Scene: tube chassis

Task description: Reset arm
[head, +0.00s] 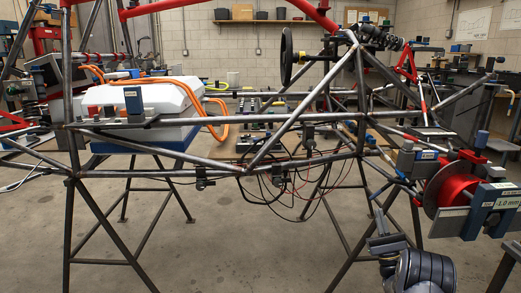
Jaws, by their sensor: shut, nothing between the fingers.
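My gripper (380,213) is at the lower right of the head view, at the end of my dark ribbed arm. Its fingers point up, away from me, and look shut, with nothing held. It shows in front of the lower right part of the tube chassis (200,165); I cannot tell the exact gap. The bare grey steel chassis spans the view on stands.
A red disc (445,188) with blue-grey clamps and a "-1.0 mm" tag (508,203) is close right of my gripper. A white case (165,97) with orange cables (215,122) sits left. Black wires (290,190) hang below the middle. Concrete floor (240,265) is open in front.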

